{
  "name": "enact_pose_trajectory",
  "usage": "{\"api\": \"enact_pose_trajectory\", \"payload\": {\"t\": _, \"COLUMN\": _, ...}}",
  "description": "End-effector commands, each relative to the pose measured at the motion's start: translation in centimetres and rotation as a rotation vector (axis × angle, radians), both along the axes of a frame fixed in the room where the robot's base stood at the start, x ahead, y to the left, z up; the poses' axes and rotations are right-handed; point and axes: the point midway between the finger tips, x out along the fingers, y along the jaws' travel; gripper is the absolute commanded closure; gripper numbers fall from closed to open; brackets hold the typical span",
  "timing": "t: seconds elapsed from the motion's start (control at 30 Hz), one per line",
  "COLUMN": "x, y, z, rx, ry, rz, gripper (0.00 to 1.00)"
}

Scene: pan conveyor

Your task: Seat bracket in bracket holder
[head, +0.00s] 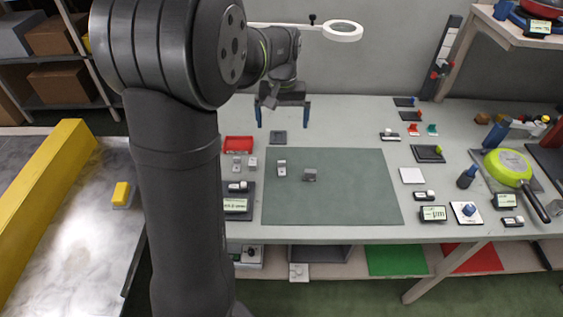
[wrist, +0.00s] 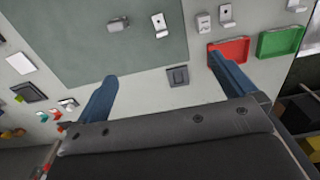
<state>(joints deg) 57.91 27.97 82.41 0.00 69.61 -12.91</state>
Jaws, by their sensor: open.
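A pale metal bracket (head: 281,168) lies on the left part of the green mat; it also shows in the wrist view (wrist: 160,25). A darker grey block-like part (head: 309,175) sits beside it on the mat, also in the wrist view (wrist: 118,25). A dark grey square fixture (head: 278,137), seen in the wrist view (wrist: 178,76), stands just behind the mat. I cannot tell for sure which of these last two is the bracket holder. My gripper (head: 283,112) is open and empty, above the rear of the table; its blue fingers show in the wrist view (wrist: 162,68).
A red tray (head: 238,143) stands left of the fixture, with two more pale brackets (wrist: 204,22) (wrist: 226,15) near it. A green tray (wrist: 280,42) is beside it. A green pan (head: 508,165) lies at the right. Most of the mat (head: 345,200) is clear.

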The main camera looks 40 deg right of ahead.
Motion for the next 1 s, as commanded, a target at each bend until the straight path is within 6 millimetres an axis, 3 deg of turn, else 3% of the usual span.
{"api": "enact_pose_trajectory", "payload": {"t": 0.5, "x": 0.00, "y": 0.00, "z": 0.00, "rx": 0.000, "ry": 0.000, "rz": 0.000, "gripper": 0.02}}
{"api": "enact_pose_trajectory", "payload": {"t": 0.83, "x": 0.00, "y": 0.00, "z": 0.00, "rx": 0.000, "ry": 0.000, "rz": 0.000, "gripper": 0.67}}
{"api": "enact_pose_trajectory", "payload": {"t": 1.0, "x": 0.00, "y": 0.00, "z": 0.00, "rx": 0.000, "ry": 0.000, "rz": 0.000, "gripper": 0.67}}
